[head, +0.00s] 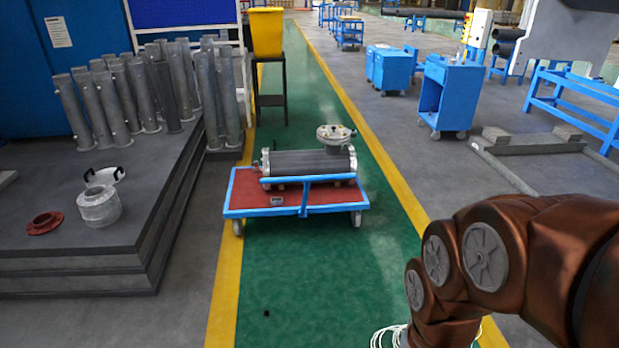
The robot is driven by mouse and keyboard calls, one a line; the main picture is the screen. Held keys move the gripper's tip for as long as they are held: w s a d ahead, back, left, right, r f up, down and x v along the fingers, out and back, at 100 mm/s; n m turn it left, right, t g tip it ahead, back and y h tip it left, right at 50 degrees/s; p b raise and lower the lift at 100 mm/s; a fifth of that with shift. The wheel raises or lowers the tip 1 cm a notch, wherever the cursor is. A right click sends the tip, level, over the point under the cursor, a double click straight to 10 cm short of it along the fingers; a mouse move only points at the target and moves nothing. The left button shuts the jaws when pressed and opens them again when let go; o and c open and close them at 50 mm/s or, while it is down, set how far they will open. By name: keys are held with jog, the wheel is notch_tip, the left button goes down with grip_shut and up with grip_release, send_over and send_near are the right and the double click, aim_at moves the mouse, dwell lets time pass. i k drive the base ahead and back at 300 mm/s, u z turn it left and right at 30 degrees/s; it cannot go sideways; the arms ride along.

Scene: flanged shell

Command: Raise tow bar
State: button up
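A low cart with a red deck and blue frame (250,213) stands on the green lane ahead of me. A grey flanged shell (305,163) lies across its deck, with a round flange (335,132) standing up at its right end. The blue T-shaped tow bar (304,198) is at the middle of the cart's near edge. Its stem rises from the edge, and its crossbar shows in front of the shell. I cannot tell how far it is tilted or whether it touches the shell. My brown arm enters at lower right; my gripper is out of view.
A dark stepped platform (150,240) with several upright grey tubes (120,95) stands at left. A yellow bin (266,33) is behind the cart. Blue cabinets (449,95) stand at back right. The green floor before the cart is mostly clear, with a small dark object (266,313).

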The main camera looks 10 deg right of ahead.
aim_at(307, 179)
jog(key=z, duration=0.1)
jog(key=k, duration=0.5)
jog(key=u, duration=1.1)
jog(key=i, duration=1.6)
jog(key=z, duration=0.85)
